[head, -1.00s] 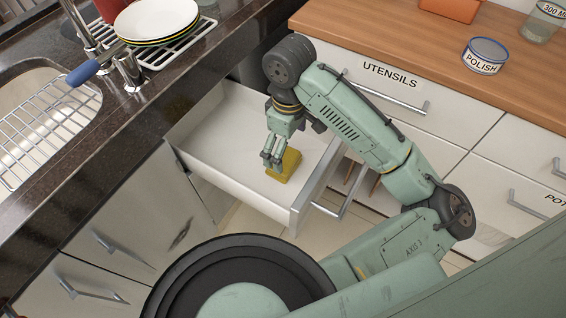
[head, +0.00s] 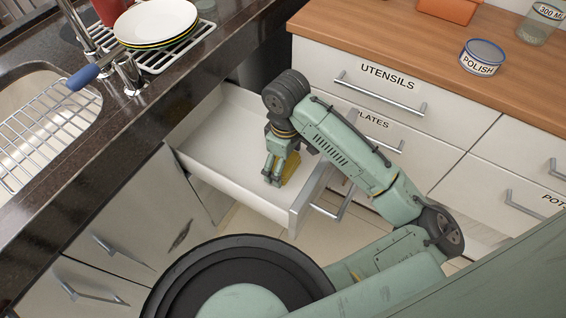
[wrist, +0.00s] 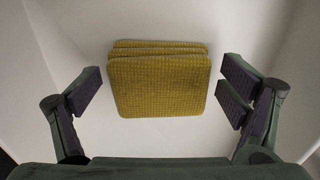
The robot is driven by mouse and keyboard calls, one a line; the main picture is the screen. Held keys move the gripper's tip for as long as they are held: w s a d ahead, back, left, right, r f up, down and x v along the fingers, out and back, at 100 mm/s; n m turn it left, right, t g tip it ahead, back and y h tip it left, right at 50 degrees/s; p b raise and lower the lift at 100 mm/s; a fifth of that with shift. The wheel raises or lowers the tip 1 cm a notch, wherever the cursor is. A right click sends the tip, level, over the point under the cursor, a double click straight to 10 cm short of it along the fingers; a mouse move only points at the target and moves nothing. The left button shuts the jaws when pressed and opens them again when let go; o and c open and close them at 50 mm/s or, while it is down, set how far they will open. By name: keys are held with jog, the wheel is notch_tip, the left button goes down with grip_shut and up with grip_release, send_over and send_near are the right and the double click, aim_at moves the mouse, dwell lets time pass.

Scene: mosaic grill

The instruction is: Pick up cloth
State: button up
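The cloth (wrist: 158,85) is yellow, textured and looks folded or stacked in layers. It lies on the white floor of an open drawer (head: 206,132). In the head view the cloth (head: 291,165) is partly hidden behind my gripper (head: 274,180).
The drawer front (head: 312,196) with its handle stands close to my arm. A dark counter (head: 110,115) with a sink and a dish rack with plates (head: 157,22) is at left. Closed drawers and a wooden counter with a polish tin (head: 482,58) are at right.

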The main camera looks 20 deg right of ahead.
jog(key=c, duration=0.8)
jog(key=shift+r, duration=0.1)
jog(key=shift+c, duration=0.2)
notch_tip(320, 180, up, 10)
jog(key=shift+f, duration=0.1)
